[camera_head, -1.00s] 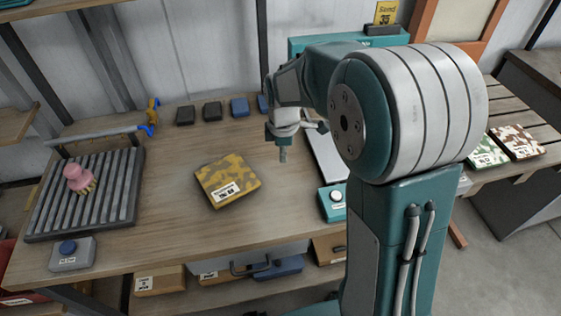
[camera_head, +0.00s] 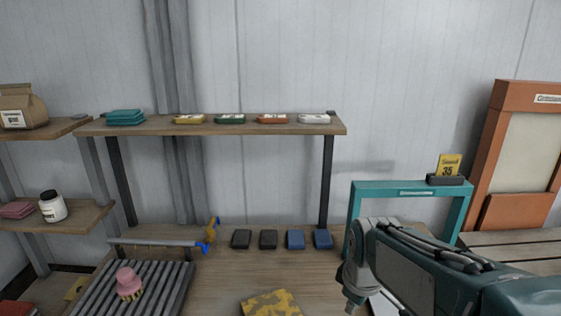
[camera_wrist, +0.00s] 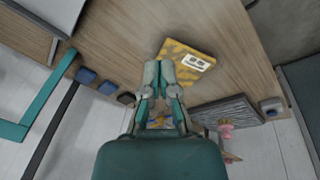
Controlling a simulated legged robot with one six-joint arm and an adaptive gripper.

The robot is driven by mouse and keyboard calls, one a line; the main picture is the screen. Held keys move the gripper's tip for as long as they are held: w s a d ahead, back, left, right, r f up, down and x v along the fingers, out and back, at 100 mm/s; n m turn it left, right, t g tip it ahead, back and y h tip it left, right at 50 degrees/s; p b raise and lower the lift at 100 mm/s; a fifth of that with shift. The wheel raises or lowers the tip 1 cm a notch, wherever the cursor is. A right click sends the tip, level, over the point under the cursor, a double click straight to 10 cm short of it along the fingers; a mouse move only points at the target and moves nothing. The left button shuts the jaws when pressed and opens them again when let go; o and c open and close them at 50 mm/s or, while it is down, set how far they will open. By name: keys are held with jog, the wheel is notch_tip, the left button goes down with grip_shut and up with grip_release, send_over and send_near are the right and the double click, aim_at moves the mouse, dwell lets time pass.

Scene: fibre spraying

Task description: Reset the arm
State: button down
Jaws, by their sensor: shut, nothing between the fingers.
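My gripper (camera_wrist: 158,82) is shut and empty in the wrist view, its two fingers together above the wooden table. Its fingertips overlap the edge of a yellow camouflage-patterned square piece (camera_wrist: 187,63) with a white label in that view. The same piece (camera_head: 271,304) shows at the bottom edge of the head view. In the head view my arm reaches in from the lower right, and its wrist end (camera_head: 355,285) stands above the right part of the table; the fingertips are not clear there.
A teal frame (camera_head: 411,188) stands behind my arm. A grey slatted rack (camera_head: 165,290) with a pink-handled brush (camera_head: 128,281) lies at left. Dark and blue blocks (camera_head: 296,239) line the table's back. A wall shelf (camera_head: 215,127) holds coloured pieces.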

jog(key=s+d+r+m+t, duration=0.1)
jog(key=s+r+m+t, duration=0.2)
jog(key=s+m, duration=0.6)
jog(key=s+r, duration=0.1)
jog(key=s, duration=0.3)
jog(key=shift+s+d, duration=0.15)
jog(key=shift+d, duration=0.1)
